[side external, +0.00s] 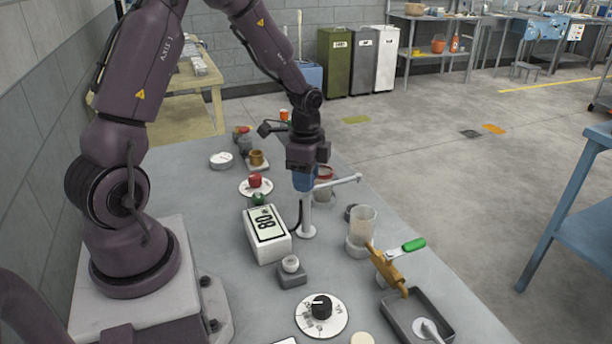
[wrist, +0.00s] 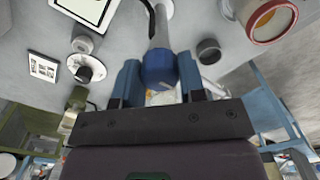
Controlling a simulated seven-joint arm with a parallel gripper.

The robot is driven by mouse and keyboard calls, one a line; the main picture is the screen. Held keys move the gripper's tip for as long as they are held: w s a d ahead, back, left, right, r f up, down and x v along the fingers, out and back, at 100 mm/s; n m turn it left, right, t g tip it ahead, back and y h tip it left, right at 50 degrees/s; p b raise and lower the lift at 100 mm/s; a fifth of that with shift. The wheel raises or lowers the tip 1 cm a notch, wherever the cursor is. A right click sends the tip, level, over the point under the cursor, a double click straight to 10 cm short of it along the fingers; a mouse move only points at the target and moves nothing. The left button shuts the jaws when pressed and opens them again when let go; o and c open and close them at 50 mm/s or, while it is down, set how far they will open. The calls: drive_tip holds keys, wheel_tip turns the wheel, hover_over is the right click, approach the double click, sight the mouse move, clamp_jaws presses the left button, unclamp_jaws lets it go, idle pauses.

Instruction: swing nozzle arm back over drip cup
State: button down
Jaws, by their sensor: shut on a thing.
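The nozzle stand is a white post (side external: 307,218) on a round base, and its thin pale nozzle arm (side external: 338,183) reaches right to a small downturned tip. My gripper (side external: 304,182) is at the top of the post. In the wrist view my gripper's blue fingers (wrist: 159,84) are on either side of a rounded blue part (wrist: 159,69) and shut on it. The fingers hide most of this part in the side view. I cannot tell which cup is the drip cup.
A white box with a display reading 80 (side external: 267,232) stands close left of the post. A clear beaker (side external: 361,229) and an orange valve with a green handle (side external: 388,264) stand to the right.

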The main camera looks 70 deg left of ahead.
idle(0.4)
drive_tip(key=c, duration=0.7)
unclamp_jaws()
drive_tip(key=shift+r, duration=0.15)
wheel_tip(320, 180, up, 13)
